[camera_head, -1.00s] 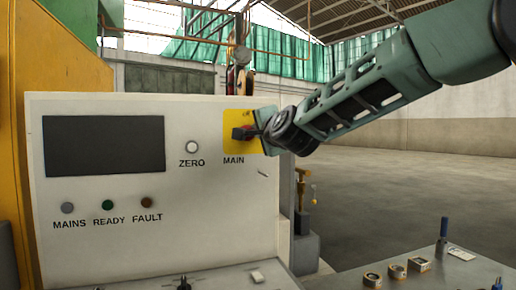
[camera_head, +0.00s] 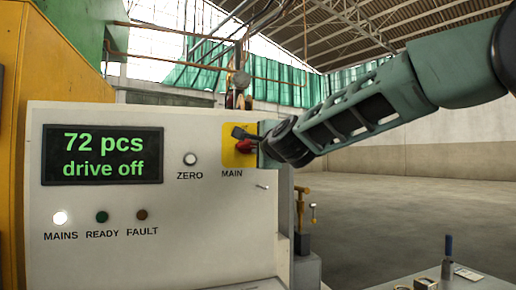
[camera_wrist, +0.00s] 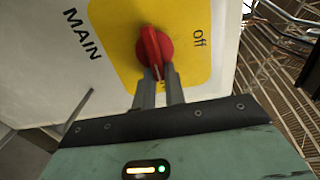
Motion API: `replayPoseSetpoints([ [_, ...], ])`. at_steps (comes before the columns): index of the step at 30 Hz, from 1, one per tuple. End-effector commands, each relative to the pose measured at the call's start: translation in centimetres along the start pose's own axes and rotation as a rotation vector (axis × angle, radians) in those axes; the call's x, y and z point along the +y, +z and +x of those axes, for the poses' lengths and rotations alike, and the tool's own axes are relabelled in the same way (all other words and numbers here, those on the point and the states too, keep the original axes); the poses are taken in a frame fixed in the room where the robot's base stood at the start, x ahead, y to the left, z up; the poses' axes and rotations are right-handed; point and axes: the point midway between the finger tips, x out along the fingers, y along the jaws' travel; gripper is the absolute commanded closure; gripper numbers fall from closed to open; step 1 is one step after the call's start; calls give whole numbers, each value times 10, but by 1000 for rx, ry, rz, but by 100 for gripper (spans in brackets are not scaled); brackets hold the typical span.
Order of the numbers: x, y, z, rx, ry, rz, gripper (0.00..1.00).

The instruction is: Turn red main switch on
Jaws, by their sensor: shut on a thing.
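The red main switch (camera_head: 245,147) sits on a yellow plate (camera_head: 233,158) above the word MAIN on the white panel. In the wrist view the red switch (camera_wrist: 153,50) shows close up, with the word "off" to its right on the yellow plate. My gripper (camera_wrist: 157,76) is shut on the switch's handle, one finger on each side. In the head view my gripper (camera_head: 250,140) reaches the switch from the right and hides part of it. The display (camera_head: 103,155) reads "72 pcs drive off". The MAINS lamp (camera_head: 60,218) is lit white.
The READY lamp (camera_head: 102,217) and FAULT lamp (camera_head: 142,215) are dark. A white ZERO button (camera_head: 190,159) is left of the switch plate. A control desk with a blue-handled lever (camera_head: 447,258) is at lower right.

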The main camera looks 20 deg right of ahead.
Motion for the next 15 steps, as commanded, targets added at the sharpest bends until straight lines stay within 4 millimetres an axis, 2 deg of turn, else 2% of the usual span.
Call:
replayPoseSetpoints([
  [3, 1, -1, 0, 2, 2, 1, 100],
  [4, 1, -1, 0, 2, 2, 1, 80],
  [6, 1, -1, 0, 2, 2, 1, 66],
  [15, 0, 0, -2, 1, 0, 0, 66],
])
